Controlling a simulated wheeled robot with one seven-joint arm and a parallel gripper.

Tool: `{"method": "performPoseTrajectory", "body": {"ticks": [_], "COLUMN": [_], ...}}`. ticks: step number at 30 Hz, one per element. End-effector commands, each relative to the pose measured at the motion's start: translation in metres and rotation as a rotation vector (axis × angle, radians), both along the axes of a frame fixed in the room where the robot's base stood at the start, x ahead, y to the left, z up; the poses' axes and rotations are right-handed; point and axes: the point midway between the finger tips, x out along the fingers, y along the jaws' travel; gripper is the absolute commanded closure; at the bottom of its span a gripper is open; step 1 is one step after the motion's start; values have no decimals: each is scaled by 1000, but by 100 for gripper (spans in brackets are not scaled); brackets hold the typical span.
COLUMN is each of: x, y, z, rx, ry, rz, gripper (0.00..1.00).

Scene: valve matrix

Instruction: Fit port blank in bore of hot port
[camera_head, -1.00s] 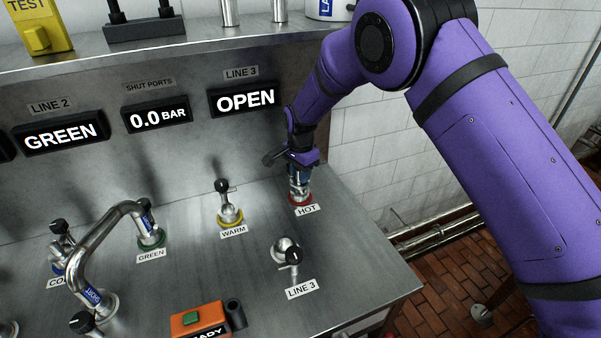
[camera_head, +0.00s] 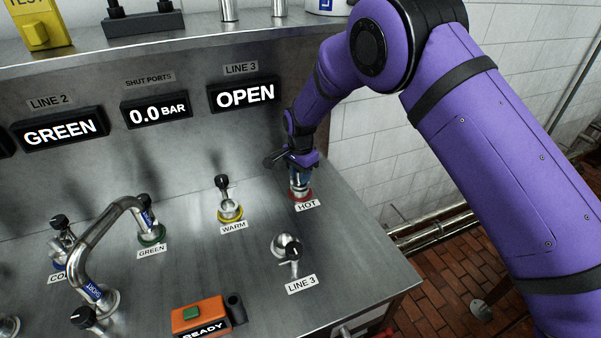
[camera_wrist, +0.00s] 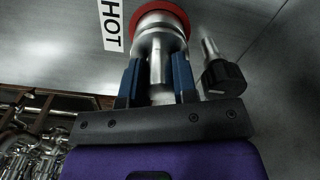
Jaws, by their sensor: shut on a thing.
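The hot port (camera_head: 302,196) has a red ring and a "HOT" label at the right rear of the steel bench. In the wrist view the red ring (camera_wrist: 163,14) surrounds a metal collar. My gripper (camera_head: 300,178) is right over the port, with its blue fingers (camera_wrist: 158,80) shut on a shiny metal cylinder, the port blank (camera_wrist: 157,58). The blank lines up with the collar and appears to meet it. I cannot tell how deep it sits in the bore. A black-knobbed valve handle (camera_wrist: 223,76) stands beside the fingers.
The warm port (camera_head: 230,212), with a yellow ring, is left of the hot port. The Line 3 port (camera_head: 285,247) is in front. A bent pipe (camera_head: 105,235) stands at left, and an orange box (camera_head: 200,315) at the front. Displays read "GREEN", "0.0 BAR" and "OPEN".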

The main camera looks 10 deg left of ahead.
Motion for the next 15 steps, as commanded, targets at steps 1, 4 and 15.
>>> {"method": "performPoseTrajectory", "body": {"ticks": [1, 4, 15], "x": [0, 0, 0], "y": [0, 0, 0], "z": [-1, -3, -10], "rx": [0, 0, 0], "ry": [0, 0, 0], "rz": [0, 0, 0], "gripper": [100, 100, 64]}}
